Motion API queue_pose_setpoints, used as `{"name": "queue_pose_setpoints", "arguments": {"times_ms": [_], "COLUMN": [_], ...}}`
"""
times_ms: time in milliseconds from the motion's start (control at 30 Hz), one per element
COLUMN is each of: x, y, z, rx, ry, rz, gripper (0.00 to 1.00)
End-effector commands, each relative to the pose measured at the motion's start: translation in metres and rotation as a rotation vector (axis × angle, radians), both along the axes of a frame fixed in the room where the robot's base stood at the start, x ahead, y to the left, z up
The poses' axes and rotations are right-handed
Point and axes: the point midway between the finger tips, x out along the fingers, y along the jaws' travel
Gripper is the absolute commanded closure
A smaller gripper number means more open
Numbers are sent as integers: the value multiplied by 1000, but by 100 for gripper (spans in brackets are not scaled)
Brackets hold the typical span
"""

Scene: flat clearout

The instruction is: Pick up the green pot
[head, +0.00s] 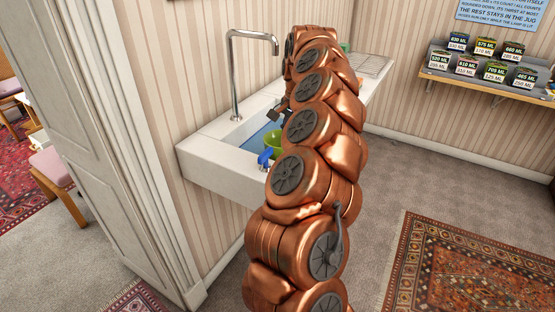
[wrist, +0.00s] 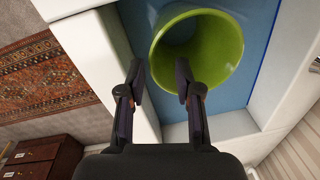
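The green pot (head: 274,142) stands in the blue-bottomed sink basin in the head view, partly hidden behind my arm. In the wrist view the green pot (wrist: 226,50) is seen from above, its round mouth open and its inside empty as far as it shows. My gripper (wrist: 160,70) is open, with its fingers apart at the pot's near left rim. The left finger appears outside the rim and the right finger overlaps the pot. I cannot tell whether either finger touches it. No grip on the pot shows.
The white sink (head: 215,160) has raised walls and a tall curved tap (head: 234,75) at the back left. A small blue object (head: 264,157) is at its front edge. A wall shelf (head: 490,80) with several labelled containers is at the right.

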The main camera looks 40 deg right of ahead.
Motion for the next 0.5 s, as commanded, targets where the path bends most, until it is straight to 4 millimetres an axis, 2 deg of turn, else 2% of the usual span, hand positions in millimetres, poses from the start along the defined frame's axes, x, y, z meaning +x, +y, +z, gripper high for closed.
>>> {"name": "queue_pose_setpoints", "arguments": {"times_ms": [100,367,500], "x": [0,1,0], "y": [2,3,5], "z": [-12,-27,-45], "rx": [3,1,5], "ry": [4,0,2], "rz": [3,6,9], "gripper": [66,66,66]}}
